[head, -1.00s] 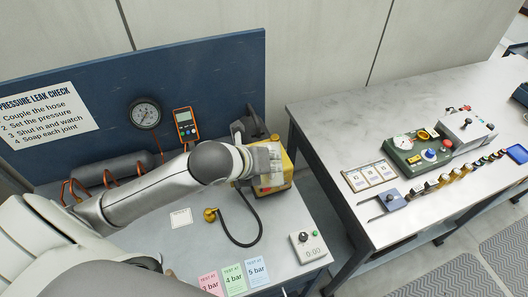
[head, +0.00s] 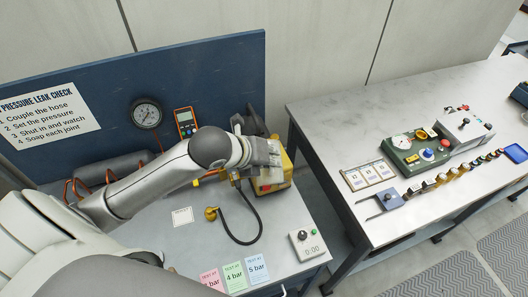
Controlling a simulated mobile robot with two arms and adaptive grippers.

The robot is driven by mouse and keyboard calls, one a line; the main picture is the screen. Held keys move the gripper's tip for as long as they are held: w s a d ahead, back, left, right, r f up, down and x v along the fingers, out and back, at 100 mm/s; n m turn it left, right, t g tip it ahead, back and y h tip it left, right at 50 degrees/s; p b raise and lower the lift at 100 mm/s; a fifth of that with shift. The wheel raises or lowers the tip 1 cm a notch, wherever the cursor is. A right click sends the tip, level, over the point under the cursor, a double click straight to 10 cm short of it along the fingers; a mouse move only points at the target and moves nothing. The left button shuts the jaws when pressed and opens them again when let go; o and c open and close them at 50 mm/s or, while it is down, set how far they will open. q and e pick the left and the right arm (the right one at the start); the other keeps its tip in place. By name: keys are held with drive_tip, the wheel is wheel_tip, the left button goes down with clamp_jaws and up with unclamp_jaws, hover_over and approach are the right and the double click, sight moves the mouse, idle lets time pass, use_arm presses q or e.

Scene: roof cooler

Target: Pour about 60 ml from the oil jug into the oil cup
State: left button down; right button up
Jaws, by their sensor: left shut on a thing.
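My left gripper (head: 268,172) reaches in from the left, over the back right of the near bench. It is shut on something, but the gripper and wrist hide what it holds. A yellow machine (head: 285,177) with red parts is right behind and below it. I cannot tell whether they touch. I cannot make out the oil jug or the oil cup for certain. My right gripper is not in view.
A blue backboard (head: 85,92) stands behind. A gap separates the right bench (head: 330,118), which carries a green panel (head: 417,153).

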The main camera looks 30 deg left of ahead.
sight(271, 170)
use_arm(q)
drive_tip(key=shift+w+a+r+p, duration=0.1)
drive_tip(key=shift+w+r+p, duration=0.1)
drive_tip(key=shift+r+p, duration=0.15)
idle(0.9)
drive_tip(key=shift+w+a+r+n+g+h+p, duration=0.3)
drive_tip(key=shift+w+r+g+p, duration=0.15)
drive_tip(key=shift+g+p, duration=0.3)
idle(1.5)
drive_tip(key=shift+s+f+t, duration=0.15)
drive_tip(key=shift+f+t, duration=0.1)
drive_tip(key=f+t+b, duration=0.1)
drive_tip(key=b, duration=0.1)
drive_tip(key=s+d+f+m+t+y+b, duration=0.1)
drive_tip(key=b, duration=0.1)
drive_tip(key=s+f+b, duration=0.1)
drive_tip(key=f+b, duration=0.1)
drive_tip(key=b, duration=0.1)
drive_tip(key=shift+s+d+t+y, duration=0.15)
drive_tip(key=shift+d+t+y, duration=0.15)
drive_tip(key=shift+d+t, duration=0.1)
drive_tip(key=shift+r, duration=0.25)
